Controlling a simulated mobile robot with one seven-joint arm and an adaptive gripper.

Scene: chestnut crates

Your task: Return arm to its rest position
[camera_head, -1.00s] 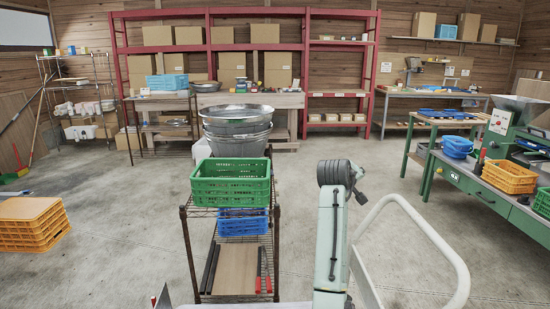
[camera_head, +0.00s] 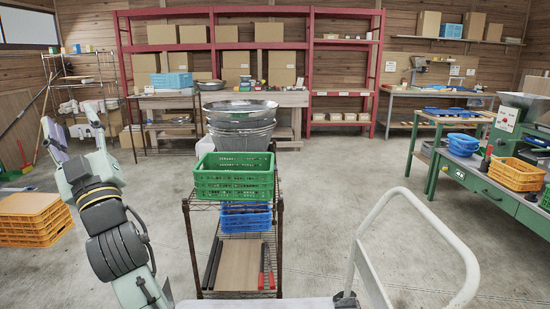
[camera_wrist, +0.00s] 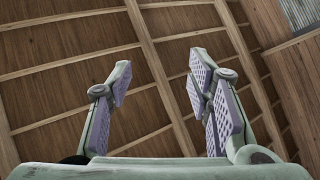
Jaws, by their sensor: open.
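My gripper (camera_head: 72,128) is raised at the left of the head view, at the end of my bent arm. In the wrist view my gripper (camera_wrist: 158,95) has its two padded fingers wide apart with nothing between them. Behind the fingers is only the wooden ceiling (camera_wrist: 60,75) with its beams, so the gripper points upward.
A wire cart (camera_head: 202,206) with green crates (camera_head: 234,184) and a blue crate (camera_head: 245,222) stands in front of me. Orange crates (camera_head: 35,228) are at the left, beyond my arm. A green workbench (camera_head: 490,190) is at the right. Open concrete floor (camera_head: 330,180) lies between.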

